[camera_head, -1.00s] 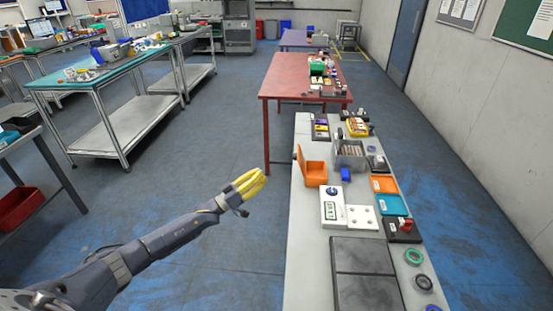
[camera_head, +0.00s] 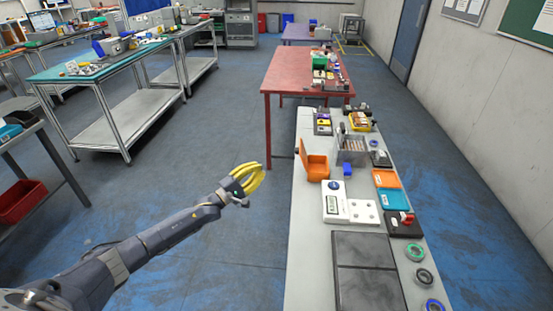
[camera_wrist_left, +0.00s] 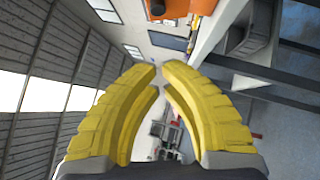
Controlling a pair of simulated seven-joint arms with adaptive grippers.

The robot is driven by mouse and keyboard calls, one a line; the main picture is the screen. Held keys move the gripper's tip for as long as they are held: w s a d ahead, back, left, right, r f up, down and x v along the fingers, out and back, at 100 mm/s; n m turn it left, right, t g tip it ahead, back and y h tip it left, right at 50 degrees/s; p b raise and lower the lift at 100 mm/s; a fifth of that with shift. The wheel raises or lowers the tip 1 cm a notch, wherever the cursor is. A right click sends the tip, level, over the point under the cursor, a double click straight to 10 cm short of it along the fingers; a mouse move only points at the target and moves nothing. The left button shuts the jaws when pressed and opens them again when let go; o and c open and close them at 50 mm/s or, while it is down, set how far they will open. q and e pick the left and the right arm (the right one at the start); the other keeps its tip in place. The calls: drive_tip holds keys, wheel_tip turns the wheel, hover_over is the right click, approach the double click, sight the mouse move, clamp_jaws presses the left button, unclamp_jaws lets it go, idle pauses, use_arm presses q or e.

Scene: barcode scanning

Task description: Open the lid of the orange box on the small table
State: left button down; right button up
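The orange box (camera_head: 318,171) stands near the left edge of the long light-grey table (camera_head: 306,235) in the head view. Its lid (camera_head: 303,158) is raised and tilted up on the box's left side, so the box stands open. My left gripper (camera_head: 262,175) has yellow fingers. It is off the table's left edge, to the left of the box and apart from it. In the left wrist view its fingertips (camera_wrist_left: 160,74) come almost together with nothing between them. An orange shape (camera_wrist_left: 178,9) at the top of that view looks like the box. My right gripper is out of view.
A white scale (camera_head: 335,207), a grey metal bin (camera_head: 352,145), blue and orange trays (camera_head: 386,179) and a dark mat (camera_head: 362,250) fill the table. A red table (camera_head: 300,75) stands behind. The floor left of the table is clear.

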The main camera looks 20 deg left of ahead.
use_arm(q)
drive_tip(key=s+d+x, duration=0.1)
drive_tip(key=d+x, duration=0.1)
drive_tip(key=x, duration=1)
drive_tip(key=shift+d+r, duration=0.35)
drive_tip(key=shift+r, duration=0.05)
drive_tip(key=shift+d+r+m+g, duration=0.5)
drive_tip(key=shift+d+r+m, duration=0.1)
drive_tip(key=shift+r, duration=0.2)
